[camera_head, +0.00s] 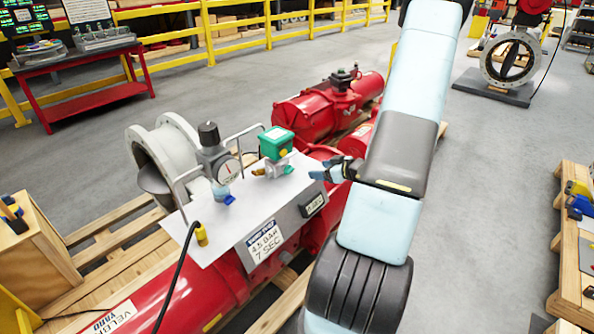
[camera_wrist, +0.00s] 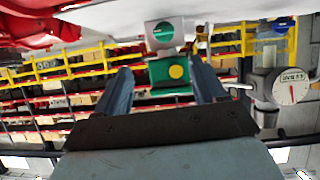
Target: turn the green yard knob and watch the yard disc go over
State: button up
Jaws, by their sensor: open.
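A green block (camera_head: 276,142) with a pale body below it stands on the white panel (camera_head: 238,243). In the wrist view, which looks upside down, the green block (camera_wrist: 171,75) carries a yellow dot. The pale body (camera_wrist: 164,33) carries a round green face; I cannot tell whether this is the knob. My gripper (camera_head: 325,173) is open just right of these parts. Its blue fingers (camera_wrist: 160,66) frame them in the wrist view, with no clear contact.
A black-topped regulator with a dial (camera_head: 225,170) and a wire guard stand left of the green block; the dial also shows in the wrist view (camera_wrist: 291,87). A black cable runs off the panel. Red actuators (camera_head: 310,115) lie behind. Another flanged valve (camera_head: 510,60) stands back right.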

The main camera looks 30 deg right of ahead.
send_near(291, 170)
jog(key=shift+t+y, duration=0.3)
jog(key=x, duration=0.8)
jog(key=shift+d+f, duration=0.2)
jog(key=shift+f, duration=0.1)
jog(key=shift+c, duration=0.3)
